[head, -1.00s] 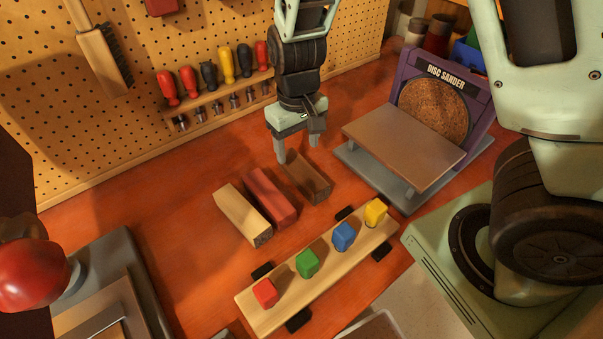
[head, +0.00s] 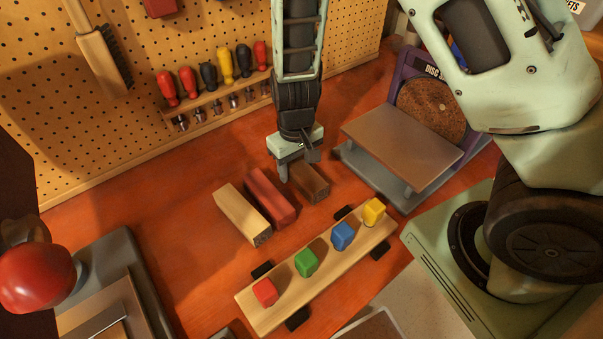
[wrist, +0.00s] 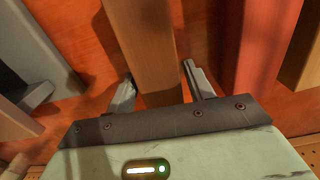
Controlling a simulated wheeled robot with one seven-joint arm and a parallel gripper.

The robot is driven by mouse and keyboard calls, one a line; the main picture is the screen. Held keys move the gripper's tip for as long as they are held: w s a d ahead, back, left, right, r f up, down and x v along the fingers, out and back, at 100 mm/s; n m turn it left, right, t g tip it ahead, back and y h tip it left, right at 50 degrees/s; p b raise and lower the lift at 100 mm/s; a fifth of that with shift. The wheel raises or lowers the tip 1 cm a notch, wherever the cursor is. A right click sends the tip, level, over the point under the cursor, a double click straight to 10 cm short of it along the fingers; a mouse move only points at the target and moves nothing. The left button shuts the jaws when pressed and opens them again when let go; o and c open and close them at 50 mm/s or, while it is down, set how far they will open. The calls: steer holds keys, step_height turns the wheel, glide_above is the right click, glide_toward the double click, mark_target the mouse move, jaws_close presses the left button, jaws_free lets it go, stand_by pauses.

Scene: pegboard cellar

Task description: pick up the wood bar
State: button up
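Three bars lie side by side on the orange-red bench: a pale wood bar (head: 241,215), a red bar (head: 270,197) and a dark brown wood bar (head: 312,183). My gripper (head: 298,168) is down at the far end of the brown bar, partly hiding that end. In the wrist view the brown bar (wrist: 145,45) runs between the two fingers of my gripper (wrist: 160,88). The fingers are apart, one on each side of the bar, with a small gap visible beside the right finger. The red bar (wrist: 265,40) is to the right there.
The disc sander (head: 405,145) stands close to the right of the brown bar. A wooden strip (head: 325,275) with red, green, blue and yellow blocks lies in front. A pegboard (head: 140,120) with a screwdriver rack is behind. Open bench lies left of the pale bar.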

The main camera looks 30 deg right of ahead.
steer(key=c, duration=0.8)
steer(key=shift+o, duration=0.2)
steer(key=shift+r, duration=0.1)
